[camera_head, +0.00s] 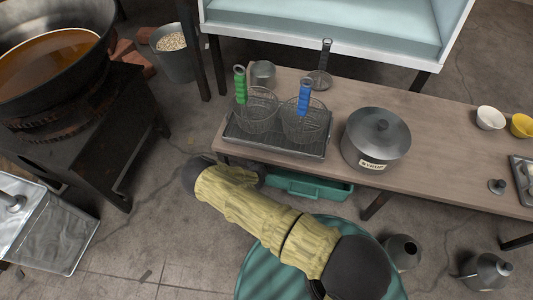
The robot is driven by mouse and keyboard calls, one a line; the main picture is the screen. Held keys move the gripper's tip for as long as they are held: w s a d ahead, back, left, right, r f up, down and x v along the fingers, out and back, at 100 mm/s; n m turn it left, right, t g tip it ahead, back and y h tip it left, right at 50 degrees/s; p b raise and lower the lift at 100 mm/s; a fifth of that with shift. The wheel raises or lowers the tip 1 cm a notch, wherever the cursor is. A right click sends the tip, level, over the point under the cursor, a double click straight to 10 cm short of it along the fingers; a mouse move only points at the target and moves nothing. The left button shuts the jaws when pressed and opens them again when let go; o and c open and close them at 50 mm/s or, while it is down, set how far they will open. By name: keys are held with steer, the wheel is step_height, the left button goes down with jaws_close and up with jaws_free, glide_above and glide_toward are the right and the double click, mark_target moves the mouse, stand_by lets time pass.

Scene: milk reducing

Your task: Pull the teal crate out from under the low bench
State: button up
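The teal crate (318,191) is on the floor under the front edge of the low wooden bench (437,126). Its front part shows below the bench edge, and the bench top hides the rest. My yellow-sleeved arm crosses the floor in front of the bench, from the lower right up to a dark joint at the left. A short sleeved part runs from there toward the crate's left end. I cannot make out my gripper's fingers, so I cannot tell whether they touch the crate.
On the bench stand a tray with two wire baskets (257,108), a lidded pot (376,140) and small bowls (490,118). Metal cans (403,251) stand on the floor at right. A dark stove with a big pan (50,50) is at left. Floor between stove and bench is mostly clear.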

steer(key=shift+d, duration=0.2)
jaws_close()
steer(key=shift+a, duration=0.15)
steer(key=shift+s+a, duration=0.1)
steer(key=shift+a, duration=0.05)
stand_by(0.8)
